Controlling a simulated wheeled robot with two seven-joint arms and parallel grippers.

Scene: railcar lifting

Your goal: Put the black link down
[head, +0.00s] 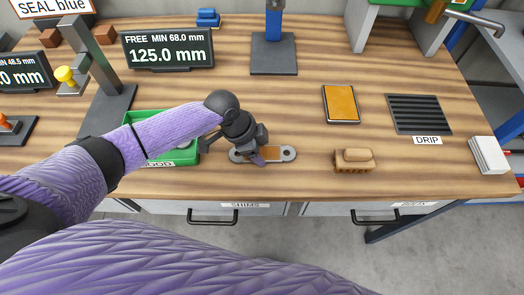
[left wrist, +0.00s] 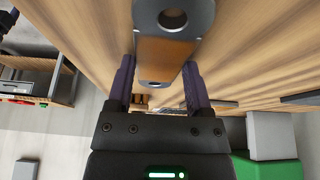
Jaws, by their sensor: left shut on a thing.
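The link (head: 276,154) has grey rounded ends with holes and an orange-brown middle; it does not look black. In the head view it lies level at the front middle of the bench, right of the green tray. I cannot tell whether it touches the wood or hangs just above it. My left gripper (head: 258,159) comes down over its left-middle part and is shut on it. In the left wrist view the link (left wrist: 165,47) runs between the two purple fingers of my left gripper (left wrist: 160,78). My right gripper is not in view.
The green tray (head: 150,114) stands under my left forearm. A wooden-handled brush (head: 354,160) is to the right, with an orange pad (head: 341,103), a DRIP grate (head: 419,114) and white cards (head: 487,154) beyond. A blue post on a black base (head: 273,55) stands behind. Bare wood lies between.

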